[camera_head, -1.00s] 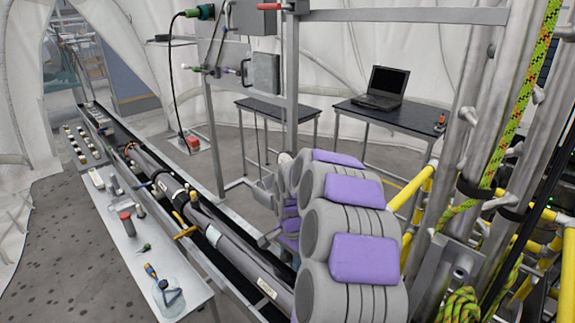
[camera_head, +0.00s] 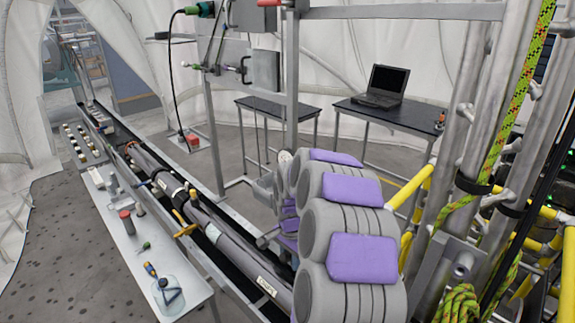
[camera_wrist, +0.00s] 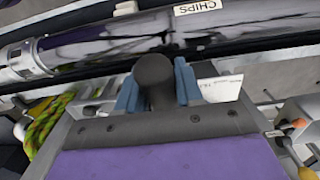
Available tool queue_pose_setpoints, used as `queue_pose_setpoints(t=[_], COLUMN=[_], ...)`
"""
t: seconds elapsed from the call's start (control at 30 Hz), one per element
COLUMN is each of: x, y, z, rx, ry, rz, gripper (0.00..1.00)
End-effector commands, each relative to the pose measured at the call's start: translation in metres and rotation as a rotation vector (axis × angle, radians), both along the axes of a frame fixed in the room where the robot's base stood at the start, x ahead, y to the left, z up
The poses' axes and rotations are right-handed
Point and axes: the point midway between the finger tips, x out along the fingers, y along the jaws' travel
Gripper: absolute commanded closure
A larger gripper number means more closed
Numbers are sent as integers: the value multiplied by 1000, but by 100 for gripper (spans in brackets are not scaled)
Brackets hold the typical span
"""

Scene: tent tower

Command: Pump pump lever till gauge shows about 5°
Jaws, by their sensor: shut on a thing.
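In the wrist view my gripper (camera_wrist: 156,88) has two blue fingers, one on each side of a dark, round-ended handle that I take to be the pump lever (camera_wrist: 153,72). The fingers are shut on it. The lever's lower part and pivot are hidden behind my gripper. In the head view my grey and purple arm hides the gripper and the lever. I cannot make out a gauge or its reading in either view.
A long grey tube (camera_head: 235,253) labelled CHIPS lies in a trough beside a narrow bench (camera_head: 136,248) with small tools. A laptop (camera_head: 384,87) stands on a table at the back. Metal posts, yellow rails and a rope (camera_head: 520,90) crowd the right side.

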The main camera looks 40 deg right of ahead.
Motion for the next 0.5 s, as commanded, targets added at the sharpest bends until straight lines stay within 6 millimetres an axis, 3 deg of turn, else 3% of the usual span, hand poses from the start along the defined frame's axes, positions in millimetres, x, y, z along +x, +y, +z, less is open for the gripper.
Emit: queue_pose_setpoints(t=[0.5], x=[0], y=[9], z=[-24], rx=[2], ry=[-1], rz=[0], gripper=[95])
